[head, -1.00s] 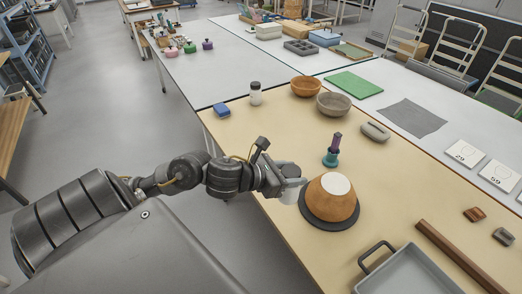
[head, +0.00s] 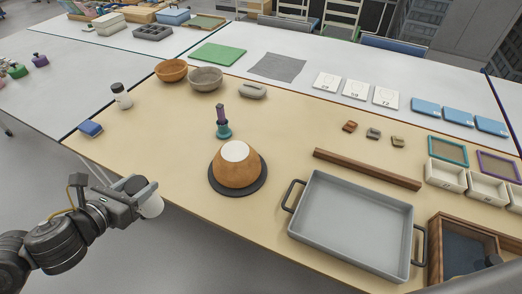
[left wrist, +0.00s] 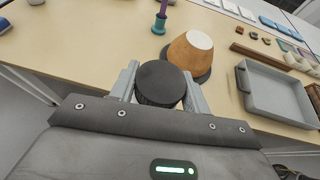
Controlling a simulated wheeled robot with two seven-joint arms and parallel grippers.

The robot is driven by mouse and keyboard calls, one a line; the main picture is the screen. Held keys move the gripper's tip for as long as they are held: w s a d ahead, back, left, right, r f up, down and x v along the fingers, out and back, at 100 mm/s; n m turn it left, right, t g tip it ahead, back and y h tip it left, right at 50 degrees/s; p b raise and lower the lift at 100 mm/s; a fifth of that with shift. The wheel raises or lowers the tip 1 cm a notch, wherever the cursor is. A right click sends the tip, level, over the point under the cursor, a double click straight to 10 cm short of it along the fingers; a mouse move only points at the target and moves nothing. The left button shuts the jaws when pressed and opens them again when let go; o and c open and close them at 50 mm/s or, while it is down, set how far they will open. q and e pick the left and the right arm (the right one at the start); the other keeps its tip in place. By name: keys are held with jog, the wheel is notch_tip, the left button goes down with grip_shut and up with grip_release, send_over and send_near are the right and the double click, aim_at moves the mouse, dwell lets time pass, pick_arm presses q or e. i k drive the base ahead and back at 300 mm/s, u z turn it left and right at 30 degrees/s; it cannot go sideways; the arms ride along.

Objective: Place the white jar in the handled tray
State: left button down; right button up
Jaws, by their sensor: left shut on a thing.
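The white jar (head: 151,205) is in my left gripper (head: 143,194) in the head view, held beyond the table's near left edge. In the left wrist view the left gripper (left wrist: 160,88) has its fingers on either side of the jar's dark round lid (left wrist: 160,83). The handled tray (head: 352,222) is grey, empty and has a dark handle at each end. It lies at the right of the table, well apart from the jar, and also shows in the left wrist view (left wrist: 278,97). My right gripper is not in view.
A brown bowl-shaped vessel (head: 236,170) sits upside down on a dark disc (head: 238,190) between jar and tray. Behind it stands a teal and purple tool (head: 222,123). A brown wooden bar (head: 367,169) lies behind the tray. A wooden box (head: 462,249) stands right of the tray.

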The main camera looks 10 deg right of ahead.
aim_at(351, 223)
jog(key=u, duration=0.05)
jog(key=k, duration=1.15)
jog(key=z, duration=1.95)
jog(key=i, duration=0.5)
jog(key=u, duration=0.1)
